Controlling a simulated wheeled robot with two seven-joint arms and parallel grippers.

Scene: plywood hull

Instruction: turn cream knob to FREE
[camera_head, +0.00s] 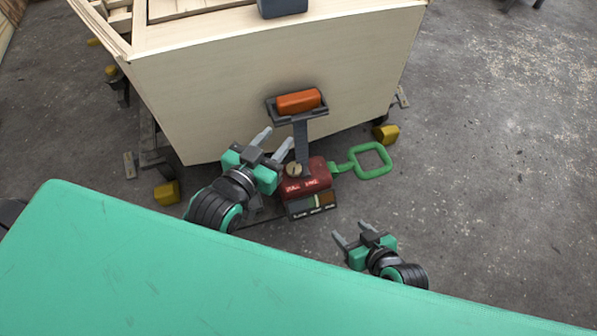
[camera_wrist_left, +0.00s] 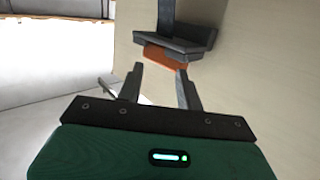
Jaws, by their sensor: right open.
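The cream knob (camera_head: 294,170) sits on top of a red box (camera_head: 307,178) with white lettering, in the head view. I cannot read the knob's setting. My left gripper (camera_head: 276,143) is open and empty, up and to the left of the knob in the picture. Its two fingers (camera_wrist_left: 160,88) also show apart in the left wrist view, pointing toward an orange block (camera_wrist_left: 165,57). My right gripper (camera_head: 355,234) is open and empty, to the lower right of the red box. The wrist view does not show the knob.
A grey post (camera_head: 301,140) rises behind the knob to a tray with the orange block (camera_head: 299,101). A green loop handle (camera_head: 371,161) sticks out right of the box. The plywood hull (camera_head: 230,85) stands behind. Yellow blocks (camera_head: 386,134) lie near it.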

